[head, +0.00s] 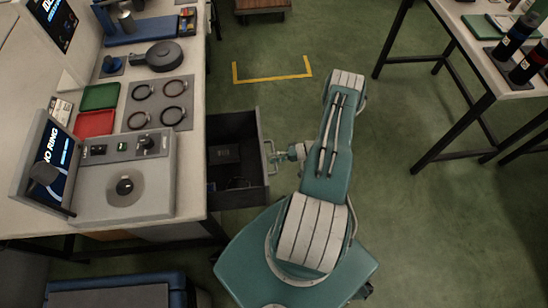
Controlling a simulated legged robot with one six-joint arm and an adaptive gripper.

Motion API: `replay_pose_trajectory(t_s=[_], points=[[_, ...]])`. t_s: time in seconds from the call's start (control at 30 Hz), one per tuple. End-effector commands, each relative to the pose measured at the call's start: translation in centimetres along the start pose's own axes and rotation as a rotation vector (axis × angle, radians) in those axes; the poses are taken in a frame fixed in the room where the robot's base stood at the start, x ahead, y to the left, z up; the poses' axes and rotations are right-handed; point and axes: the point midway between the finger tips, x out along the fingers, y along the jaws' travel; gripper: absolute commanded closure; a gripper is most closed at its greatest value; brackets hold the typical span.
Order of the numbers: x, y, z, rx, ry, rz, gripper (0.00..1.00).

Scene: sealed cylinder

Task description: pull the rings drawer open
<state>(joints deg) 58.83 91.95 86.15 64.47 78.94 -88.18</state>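A dark drawer (262,140) stands pulled out from the right side of the left bench, below the bench top. I cannot read a label that marks it as the rings drawer. Its inside shows, mostly dark, with a small dark item (224,154) in it. A light bar handle (270,158) is on its front, facing right. My gripper (279,156) is at this handle, coming from the right. The fingers are too small to tell whether they are closed on it.
The bench top (190,50) holds a grey mat (158,103) with several dark rings, a green tray (100,97), a red tray (94,123) and a grey device with a screen. A yellow floor mark (272,79) lies on open green floor. Another table stands at right.

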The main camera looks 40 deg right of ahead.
Motion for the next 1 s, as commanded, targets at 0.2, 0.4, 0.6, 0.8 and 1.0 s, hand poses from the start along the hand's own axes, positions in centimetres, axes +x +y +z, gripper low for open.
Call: replay_pose_trajectory(t_s=[0.2, 0.4, 0.6, 0.8, 1.0], points=[[-0.5, -0.1, -0.1, -0.002, 0.003, -0.001, 0.49], [-3.7, 0.0, -0.2, -0.003, 0.007, 0.000, 0.49], [-8.0, 0.1, -0.2, -0.003, 0.006, 0.001, 0.49], [-11.1, 0.1, -0.1, -0.001, 0.003, 0.000, 0.49], [-12.1, 0.1, -0.1, 0.001, 0.000, 0.000, 0.49]])
